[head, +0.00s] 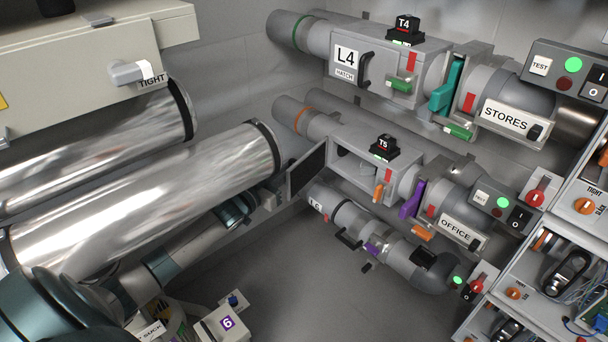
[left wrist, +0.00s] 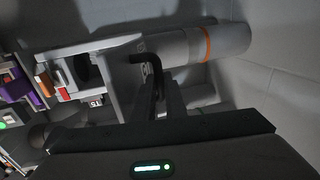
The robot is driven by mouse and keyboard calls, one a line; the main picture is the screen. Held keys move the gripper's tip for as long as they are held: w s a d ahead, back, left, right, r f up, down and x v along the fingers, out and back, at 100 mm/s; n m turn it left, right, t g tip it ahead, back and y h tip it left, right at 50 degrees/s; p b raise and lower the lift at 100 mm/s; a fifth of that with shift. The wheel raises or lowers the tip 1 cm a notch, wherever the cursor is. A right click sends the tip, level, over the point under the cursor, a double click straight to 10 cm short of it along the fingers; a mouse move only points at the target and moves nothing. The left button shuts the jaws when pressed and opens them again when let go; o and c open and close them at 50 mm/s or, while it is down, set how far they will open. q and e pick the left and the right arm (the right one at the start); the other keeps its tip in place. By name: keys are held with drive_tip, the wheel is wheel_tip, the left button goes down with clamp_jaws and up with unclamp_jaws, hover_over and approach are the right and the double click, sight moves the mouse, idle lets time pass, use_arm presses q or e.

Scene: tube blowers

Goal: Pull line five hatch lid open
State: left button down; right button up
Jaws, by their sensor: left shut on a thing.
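Line five is the grey pipe with an orange ring (head: 302,118) and the T5 box (head: 384,150), in the middle of the head view. Its hatch lid (head: 307,172) stands swung out from the left side of the hatch opening (head: 350,165), its dark face towards the opening. My left gripper (head: 272,194) is at the lid's outer side, shut on its handle. In the left wrist view the black handle (left wrist: 151,72) rises to the lid from the jaws (left wrist: 165,98); the exact contact is partly hidden. My right gripper is not in view.
The L4 line with its shut hatch (head: 345,65) runs above. A lower line (head: 345,215) runs beneath. Large shiny cylinders (head: 150,190) flank my left arm. A box marked 6 (head: 226,323) stands below. Grey floor (head: 290,280) is clear between them.

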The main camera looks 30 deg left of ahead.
use_arm(q)
drive_tip(key=shift+a, duration=0.15)
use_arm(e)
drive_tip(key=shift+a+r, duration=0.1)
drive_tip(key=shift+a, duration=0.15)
use_arm(q)
drive_tip(key=c, duration=1.8)
unclamp_jaws()
drive_tip(key=shift+s, duration=0.15)
drive_tip(key=s, duration=0.5)
drive_tip(key=s+a+p, duration=0.1)
drive_tip(key=s, duration=0.5)
drive_tip(key=s+a, duration=0.1)
drive_tip(key=s, duration=0.5)
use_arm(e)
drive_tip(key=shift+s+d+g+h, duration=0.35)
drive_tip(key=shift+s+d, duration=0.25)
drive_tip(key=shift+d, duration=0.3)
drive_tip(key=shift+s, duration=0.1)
